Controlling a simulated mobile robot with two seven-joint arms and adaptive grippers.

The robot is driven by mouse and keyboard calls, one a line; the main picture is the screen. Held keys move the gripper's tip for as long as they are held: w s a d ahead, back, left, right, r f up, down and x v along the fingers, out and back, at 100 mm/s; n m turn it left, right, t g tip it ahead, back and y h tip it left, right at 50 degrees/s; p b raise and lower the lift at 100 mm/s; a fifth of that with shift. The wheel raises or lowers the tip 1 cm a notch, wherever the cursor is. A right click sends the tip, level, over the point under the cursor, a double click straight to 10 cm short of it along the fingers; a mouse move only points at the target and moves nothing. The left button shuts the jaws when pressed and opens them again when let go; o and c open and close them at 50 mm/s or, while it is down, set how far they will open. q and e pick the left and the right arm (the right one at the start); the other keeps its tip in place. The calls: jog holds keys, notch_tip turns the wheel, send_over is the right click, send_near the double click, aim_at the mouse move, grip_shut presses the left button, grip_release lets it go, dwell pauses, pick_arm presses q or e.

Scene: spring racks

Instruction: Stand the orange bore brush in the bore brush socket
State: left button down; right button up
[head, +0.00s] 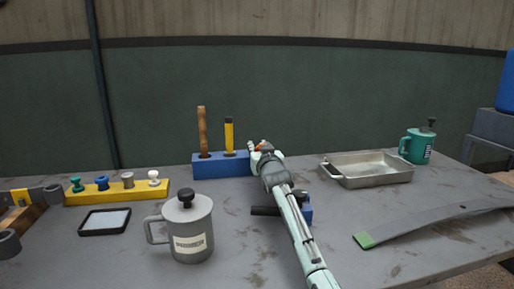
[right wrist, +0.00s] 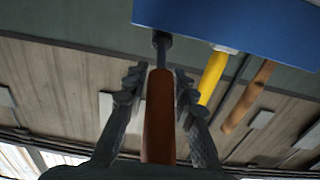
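The blue rack block (head: 222,166) stands at the back centre of the table. It holds a brown-handled tool (head: 203,130) and a yellow-handled tool (head: 229,134), both upright. My right gripper (head: 262,152) is at the block's right end. In the right wrist view the orange bore brush (right wrist: 159,118) is between the fingers (right wrist: 159,85), which appear closed on its handle. Its dark shaft (right wrist: 161,44) points at the blue block (right wrist: 235,22), in line with the other tools. Whether the shaft is inside the socket is hidden. My left gripper is out of view.
A grey lidded mug (head: 190,230) stands front left, near a small dark tray (head: 105,221) and a yellow rack (head: 118,190) of knobs. A metal pan (head: 368,170), green mug (head: 418,147) and grey strip (head: 435,218) are right. A blue item (head: 306,207) sits beside my arm.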

jog(key=shift+s, duration=0.35)
jog(key=shift+d, duration=0.1)
jog(key=o, duration=1.7)
notch_tip(320, 180, up, 10)
